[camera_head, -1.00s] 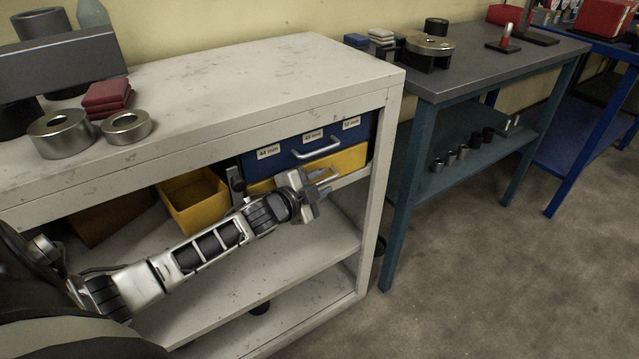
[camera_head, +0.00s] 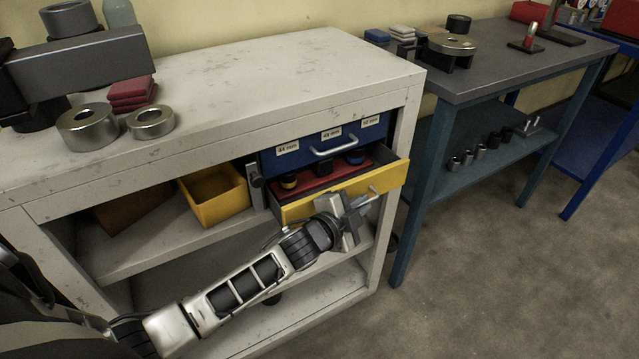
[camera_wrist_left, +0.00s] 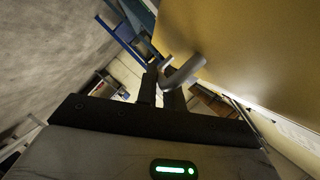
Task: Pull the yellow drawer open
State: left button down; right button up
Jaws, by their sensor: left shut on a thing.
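The yellow drawer (camera_head: 386,184) stands partly open below the blue drawer (camera_head: 372,133), which is closed and has a pale handle and size labels. A red insert (camera_head: 318,177) with several dark round pieces shows inside the yellow drawer. My left gripper (camera_head: 366,200) is at the yellow drawer's front, shut on its handle (camera_head: 373,191). In the left wrist view the yellow front (camera_wrist_left: 235,50) fills the upper right, and the grey handle (camera_wrist_left: 183,73) lies at the fingers (camera_wrist_left: 160,90). My right gripper is not in view.
A yellow bin (camera_head: 216,196) sits on the shelf left of the drawers. Metal rings (camera_head: 88,128) and red blocks (camera_head: 132,92) lie on the pale bench top (camera_head: 270,80). A teal-legged bench (camera_head: 490,70) stands right. The floor (camera_head: 480,270) in front is clear.

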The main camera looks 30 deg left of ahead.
pick_arm(q)
jog(key=s+d, duration=0.6)
jog(key=d, duration=0.4)
jog(key=shift+p, duration=0.35)
jog(key=c, duration=1.5)
grip_release()
